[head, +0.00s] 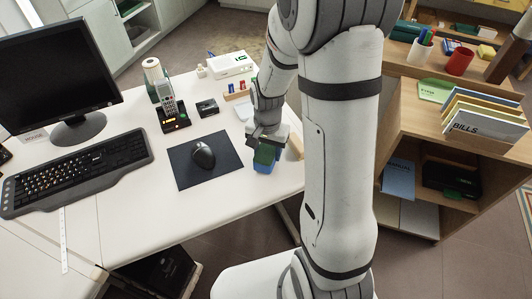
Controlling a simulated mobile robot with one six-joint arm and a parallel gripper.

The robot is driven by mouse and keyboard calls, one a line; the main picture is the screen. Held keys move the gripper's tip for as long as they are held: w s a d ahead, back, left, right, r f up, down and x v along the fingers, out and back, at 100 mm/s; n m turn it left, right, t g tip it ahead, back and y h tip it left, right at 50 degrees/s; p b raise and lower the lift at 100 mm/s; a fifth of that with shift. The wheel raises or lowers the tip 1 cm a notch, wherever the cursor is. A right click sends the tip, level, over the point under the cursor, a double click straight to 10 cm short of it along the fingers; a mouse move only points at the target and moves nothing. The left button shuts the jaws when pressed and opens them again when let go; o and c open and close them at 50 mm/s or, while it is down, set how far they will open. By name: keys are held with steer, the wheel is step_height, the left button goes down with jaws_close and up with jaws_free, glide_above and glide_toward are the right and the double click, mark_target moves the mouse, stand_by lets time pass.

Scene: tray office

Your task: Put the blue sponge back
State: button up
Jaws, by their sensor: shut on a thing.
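My gripper (267,147) is over the right part of the white desk (228,192), to the right of the mouse mat. It points down and is shut on the blue sponge (264,163), which shows blue with a green face below the fingers. I cannot tell whether the sponge touches the desk or hangs just above it. The fingers and the sponge's upper part are partly hidden by my arm.
A black mouse (203,155) lies on a dark mat (187,173). A phone (170,105) stands behind it. A monitor (55,75) and keyboard (78,174) are left. A wooden shelf (405,105) with folders (480,120) and a red cup (459,61) is right.

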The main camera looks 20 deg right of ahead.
mark_target(268, 150)
steer(key=shift+f, duration=0.55)
steer(key=o, duration=0.9)
steer(key=shift+o, duration=0.2)
steer(key=shift+r, duration=0.1)
step_height(268, 150, up, 11)
steer(key=shift+f+p, duration=0.1)
steer(key=shift+p, duration=0.65)
steer(key=s+r+n+t, duration=0.2)
steer(key=s+r+n, duration=0.5)
steer(key=s, duration=0.7)
steer(key=shift+a+r, duration=0.4)
steer(key=shift+r, duration=0.45)
